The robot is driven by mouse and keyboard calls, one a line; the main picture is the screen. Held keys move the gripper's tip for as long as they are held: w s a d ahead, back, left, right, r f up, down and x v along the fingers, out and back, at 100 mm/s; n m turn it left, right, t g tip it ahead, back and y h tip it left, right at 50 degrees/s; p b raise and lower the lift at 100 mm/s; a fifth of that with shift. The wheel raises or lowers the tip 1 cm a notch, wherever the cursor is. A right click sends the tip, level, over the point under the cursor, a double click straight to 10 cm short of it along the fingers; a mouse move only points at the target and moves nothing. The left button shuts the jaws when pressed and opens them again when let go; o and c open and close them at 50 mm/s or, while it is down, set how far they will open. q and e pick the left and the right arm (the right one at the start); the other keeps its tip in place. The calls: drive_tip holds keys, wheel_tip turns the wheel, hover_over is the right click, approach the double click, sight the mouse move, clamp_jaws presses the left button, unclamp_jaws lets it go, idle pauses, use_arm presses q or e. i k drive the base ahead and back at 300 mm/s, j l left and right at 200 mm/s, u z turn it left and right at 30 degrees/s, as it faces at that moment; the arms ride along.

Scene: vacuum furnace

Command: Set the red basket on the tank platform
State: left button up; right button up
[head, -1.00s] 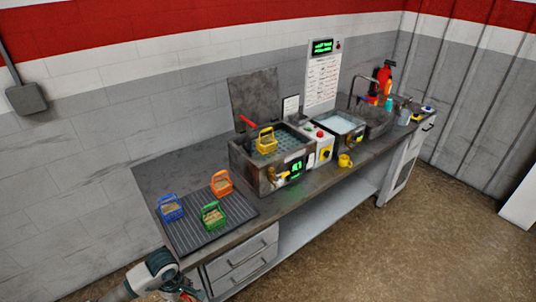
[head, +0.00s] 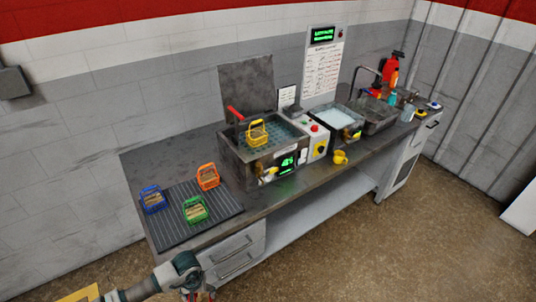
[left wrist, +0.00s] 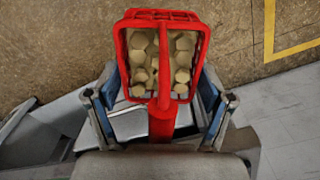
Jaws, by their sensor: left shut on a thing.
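My left gripper (head: 192,292) is at the bottom edge of the head view, in front of the bench and low. In the left wrist view my left gripper (left wrist: 160,118) is shut on the red basket (left wrist: 123,60), which holds several pale round pieces. The basket can hardly be made out in the head view. The tank (head: 238,173) is an open grey metal box on the bench, with a green display on its front. Its blue-green perforated platform (head: 287,135) shows inside, and a yellow basket (head: 257,133) stands on it. My right gripper is out of view.
Blue (head: 153,200), orange (head: 208,177) and green (head: 195,209) baskets stand on a ribbed mat (head: 222,203) left of the tank. A raised lid (head: 245,88) and red lever (head: 235,113) are at the tank.

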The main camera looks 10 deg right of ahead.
sight(277, 134)
drive_tip(key=i+l+u, duration=0.1)
drive_tip(key=l, duration=0.35)
drive_tip(key=i+l, duration=0.2)
drive_tip(key=l, duration=0.3)
drive_tip(key=i+l+u, duration=0.15)
drive_tip(key=l, duration=0.3)
drive_tip(key=l+u, duration=0.1)
drive_tip(key=l, duration=0.4)
drive_tip(key=i+l, duration=0.15)
drive_tip(key=l, duration=0.35)
drive_tip(key=u, duration=0.05)
